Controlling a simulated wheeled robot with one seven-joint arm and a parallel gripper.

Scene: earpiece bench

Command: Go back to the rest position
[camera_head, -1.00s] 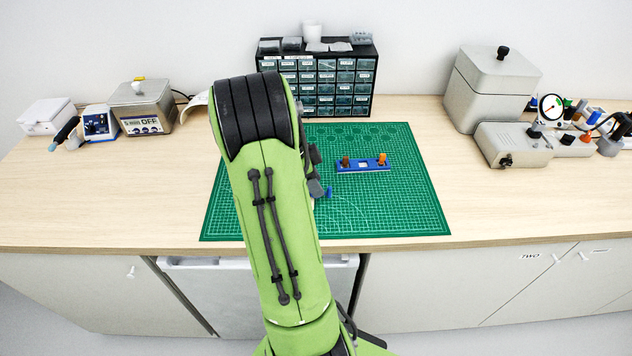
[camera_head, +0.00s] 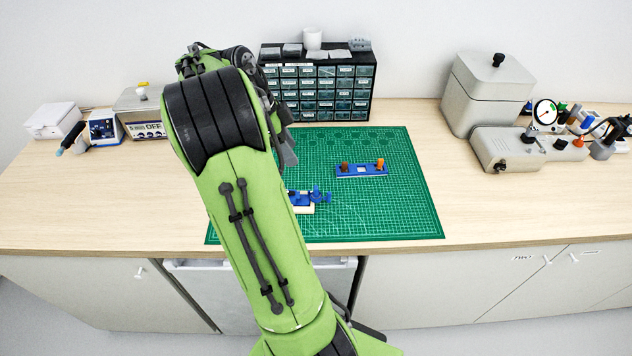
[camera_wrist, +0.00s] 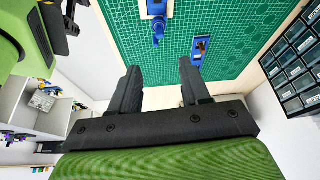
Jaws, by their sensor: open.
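My gripper (camera_wrist: 158,85) shows in the wrist view with its two dark fingers spread apart and nothing between them. In the head view my green arm leans to the left and hides the gripper's fingertips. A green cutting mat (camera_head: 400,215) lies on the bench. A blue holder (camera_head: 362,171) with a brown and an orange peg stands on it; a blue holder also shows in the wrist view (camera_wrist: 200,47). Small blue parts on a pale block (camera_head: 303,203) sit beside my arm, partly hidden by it.
A black drawer cabinet (camera_head: 318,90) stands behind the mat. A grey box (camera_head: 487,92) and a grey device (camera_head: 508,150) with a gauge are at right. A white box (camera_head: 53,120), a blue device (camera_head: 103,127) and a grey bath (camera_head: 140,115) are at left. The bench is bare at right front.

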